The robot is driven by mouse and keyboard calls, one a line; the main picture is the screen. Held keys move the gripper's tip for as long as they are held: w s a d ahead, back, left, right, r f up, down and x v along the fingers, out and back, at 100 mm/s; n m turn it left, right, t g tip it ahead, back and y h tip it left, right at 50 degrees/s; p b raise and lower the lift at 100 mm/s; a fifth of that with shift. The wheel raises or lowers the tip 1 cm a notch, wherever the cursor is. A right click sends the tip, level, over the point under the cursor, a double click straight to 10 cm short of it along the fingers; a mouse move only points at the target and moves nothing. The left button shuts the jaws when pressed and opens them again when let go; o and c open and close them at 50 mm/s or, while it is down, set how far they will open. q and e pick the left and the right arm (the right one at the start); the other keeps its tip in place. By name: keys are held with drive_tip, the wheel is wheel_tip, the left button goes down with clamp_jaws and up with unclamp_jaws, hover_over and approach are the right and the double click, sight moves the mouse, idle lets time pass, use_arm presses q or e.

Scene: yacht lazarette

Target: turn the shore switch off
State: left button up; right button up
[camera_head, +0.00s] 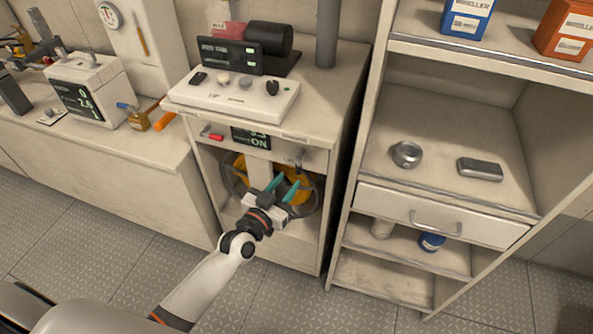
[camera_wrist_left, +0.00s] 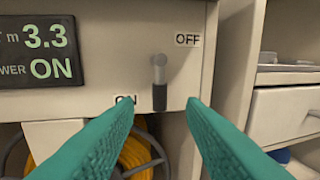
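The shore switch (camera_wrist_left: 159,85) is on the cabinet's front panel in the left wrist view, with a grey upper part and a black lower end pointing down. An OFF label (camera_wrist_left: 188,40) is at its upper right and an ON label (camera_wrist_left: 125,100) at its lower left. The display (camera_wrist_left: 40,55) beside it reads POWER ON. In the head view the switch (camera_head: 297,159) is small, at the panel's right. My left gripper (camera_head: 286,188) is open and empty just below and in front of the switch; its teal fingers (camera_wrist_left: 161,104) frame the black end without visible contact. My right gripper is out of view.
An orange coil (camera_head: 240,170) sits in the open bay under the panel. A white control box (camera_head: 232,95) stands on the cabinet top. A shelf unit with a drawer (camera_head: 390,204) stands close on the right. Open floor lies in front.

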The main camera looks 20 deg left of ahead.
sight(297, 170)
use_arm(q)
drive_tip(key=x, duration=0.5)
drive_tip(key=shift+w, duration=0.15)
clamp_jaws()
